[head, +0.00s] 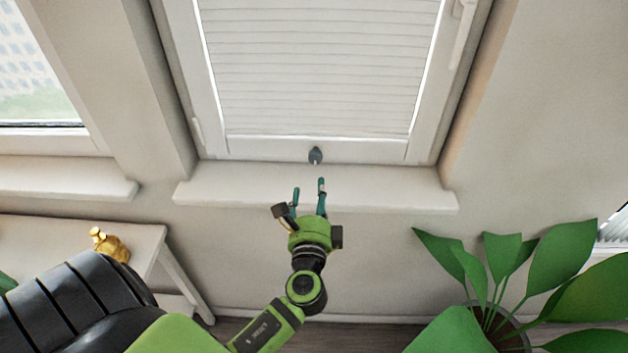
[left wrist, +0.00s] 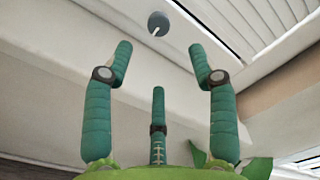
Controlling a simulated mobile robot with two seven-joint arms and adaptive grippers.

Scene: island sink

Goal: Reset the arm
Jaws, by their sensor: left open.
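My left gripper (head: 309,192) is raised in front of the window sill in the head view. Its teal fingers point up toward the window and are spread, with nothing between them. In the left wrist view the spread fingers (left wrist: 160,65) also show empty. A small dark round knob (head: 315,155) sits on the bottom of the window frame, just beyond the fingertips. It also shows in the left wrist view (left wrist: 158,23), above the fingers and apart from them. My right gripper is in neither view.
The white sill (head: 390,190) juts out under the shuttered window (head: 320,70). A large green plant (head: 490,290) stands at the lower right. The wall below the sill is bare.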

